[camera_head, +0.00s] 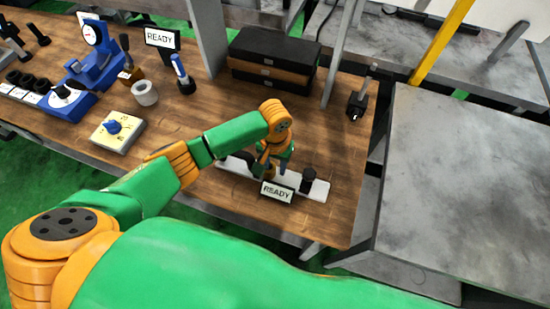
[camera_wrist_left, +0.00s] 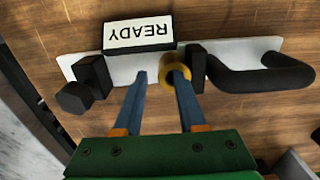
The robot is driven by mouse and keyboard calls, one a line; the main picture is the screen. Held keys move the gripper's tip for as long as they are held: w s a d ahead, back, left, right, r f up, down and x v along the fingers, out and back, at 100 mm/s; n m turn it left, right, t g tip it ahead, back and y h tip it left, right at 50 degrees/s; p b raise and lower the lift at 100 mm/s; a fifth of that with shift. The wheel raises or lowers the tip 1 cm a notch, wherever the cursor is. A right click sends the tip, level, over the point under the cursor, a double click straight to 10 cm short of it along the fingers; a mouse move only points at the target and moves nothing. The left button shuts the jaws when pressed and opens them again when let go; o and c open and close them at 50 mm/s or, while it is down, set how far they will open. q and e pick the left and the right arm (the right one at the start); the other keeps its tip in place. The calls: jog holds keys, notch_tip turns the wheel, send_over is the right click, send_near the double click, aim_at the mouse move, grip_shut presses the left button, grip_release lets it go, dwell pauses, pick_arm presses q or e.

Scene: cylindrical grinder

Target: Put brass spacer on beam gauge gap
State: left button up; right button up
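The beam gauge shows in the left wrist view as a white base (camera_wrist_left: 225,50) with a black block and knob (camera_wrist_left: 92,76) on the left, and a second black block (camera_wrist_left: 197,62) and curved handle on the right. The brass spacer (camera_wrist_left: 173,58), a short ring, is between the blocks, close beside the right one. My left gripper (camera_wrist_left: 160,76) is open, its blue fingers apart. One fingertip overlaps the spacer; whether they touch is unclear. In the head view my left gripper (camera_head: 273,166) is over the gauge base (camera_head: 319,189), hiding part of it. My right gripper is out of view.
A READY sign (camera_head: 277,192) stands at the gauge. Black and orange cases (camera_head: 272,60) lie behind it. Blue gauges (camera_head: 95,62), a white ring (camera_head: 145,92) and a yellow-topped block (camera_head: 117,129) stand left on the wooden bench. A grey table (camera_head: 470,180) is to the right.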

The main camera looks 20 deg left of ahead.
aim_at(275, 169)
pick_arm(q)
notch_tip(275, 169, up, 11)
jog(key=shift+f, duration=0.2)
jog(key=shift+s+f, duration=0.1)
